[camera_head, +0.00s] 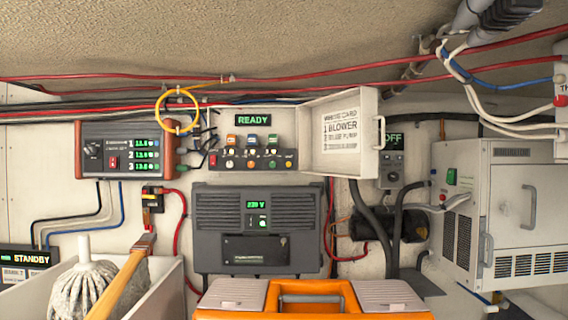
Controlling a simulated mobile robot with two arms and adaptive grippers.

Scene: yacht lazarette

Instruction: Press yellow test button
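A small switch panel (259,165) is on the back wall under a green "READY" display (253,120). It has a red rocker (213,160) at its left end and orange, blue and green topped switches in a row. Small round buttons lie along its lower strip. One at the right end (289,163) looks yellowish, but it is too small for me to tell its exact colour or read its label. An open white cover (340,137) with a printed list, including "BLOWER", stands to the right of the panel. Neither of my grippers is in view.
An orange toolbox (312,303) stands at the front. A mop (84,285) and a wooden handle (125,275) rise at lower left. Red cables (380,66) and a yellow loop (180,92) run above the panel.

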